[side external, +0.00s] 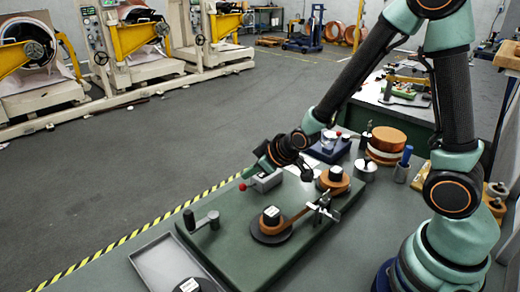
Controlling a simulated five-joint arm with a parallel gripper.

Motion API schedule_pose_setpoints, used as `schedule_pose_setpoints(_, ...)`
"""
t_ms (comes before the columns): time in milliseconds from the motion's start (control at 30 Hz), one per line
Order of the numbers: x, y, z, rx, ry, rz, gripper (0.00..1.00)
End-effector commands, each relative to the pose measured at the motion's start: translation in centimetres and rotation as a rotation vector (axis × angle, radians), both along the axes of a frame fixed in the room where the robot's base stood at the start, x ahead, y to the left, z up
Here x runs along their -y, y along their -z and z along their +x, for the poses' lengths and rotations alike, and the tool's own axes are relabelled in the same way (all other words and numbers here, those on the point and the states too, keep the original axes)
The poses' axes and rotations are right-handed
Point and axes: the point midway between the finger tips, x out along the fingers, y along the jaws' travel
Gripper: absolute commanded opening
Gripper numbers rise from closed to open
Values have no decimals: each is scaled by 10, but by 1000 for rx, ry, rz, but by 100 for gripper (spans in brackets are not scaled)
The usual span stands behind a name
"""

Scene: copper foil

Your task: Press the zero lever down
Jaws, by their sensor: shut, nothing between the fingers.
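A lever with a red ball knob (243,186) sticks out to the left of a small grey box (267,181) on the green base plate (225,239). A second red knob (339,134) is on a dark blue device (326,150) farther back. No label shows which one is the zero lever. My gripper (248,173) is shut and empty, its teal fingers pointing down and left just above the first red knob. I cannot tell whether the tips touch it. My gripper hides part of the grey box's back.
A grey tray (165,268) lies at the front left. A copper stack (386,142) is behind.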

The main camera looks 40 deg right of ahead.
Motion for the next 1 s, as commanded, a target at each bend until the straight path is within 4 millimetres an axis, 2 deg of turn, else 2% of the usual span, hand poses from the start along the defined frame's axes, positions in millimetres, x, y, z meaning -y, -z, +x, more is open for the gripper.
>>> schedule_pose_setpoints(167,-2,6,0,-1,-2,2,0)
schedule_pose_setpoints(1000,-4,11,0,-2,-4,4,0)
